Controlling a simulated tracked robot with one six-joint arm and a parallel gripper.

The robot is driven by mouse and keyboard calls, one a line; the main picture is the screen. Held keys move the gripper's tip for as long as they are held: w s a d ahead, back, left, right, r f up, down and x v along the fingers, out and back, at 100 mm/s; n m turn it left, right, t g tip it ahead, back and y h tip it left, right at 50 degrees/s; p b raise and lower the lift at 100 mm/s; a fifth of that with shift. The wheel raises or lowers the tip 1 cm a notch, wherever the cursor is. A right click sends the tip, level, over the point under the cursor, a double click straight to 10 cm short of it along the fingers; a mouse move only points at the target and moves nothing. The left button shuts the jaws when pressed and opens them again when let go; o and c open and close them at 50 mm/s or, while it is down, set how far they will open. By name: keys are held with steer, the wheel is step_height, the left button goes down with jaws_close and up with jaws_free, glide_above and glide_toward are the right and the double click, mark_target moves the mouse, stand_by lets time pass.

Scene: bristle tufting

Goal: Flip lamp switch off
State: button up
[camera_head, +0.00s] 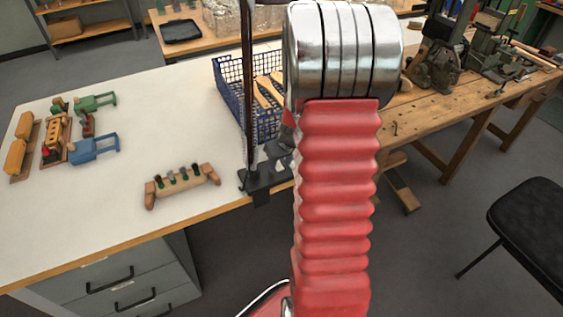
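A dark lamp pole (248,80) stands upright at the table's edge, held by a black clamp base (264,180). The lamp's head is above the picture, and I cannot make out its switch. My red ribbed arm with its metal joint fills the middle right, just right of the pole. A small dark grey part (279,150) shows at the arm's left side, close above the clamp base. It may be part of my gripper, which is otherwise hidden behind my arm; its fingers cannot be made out.
A white-topped table (90,215) holds a blue wire basket (233,85) behind the pole, a wooden rack with small tufts (182,182), and coloured wooden tools (92,148). A wooden workbench (440,115) stands right, with a black chair (535,225) in front. The table's front left is clear.

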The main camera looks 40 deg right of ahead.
steer(key=shift+w+f, duration=0.1)
steer(key=shift+f, duration=0.1)
steer(key=shift+c, duration=0.4)
jaws_close()
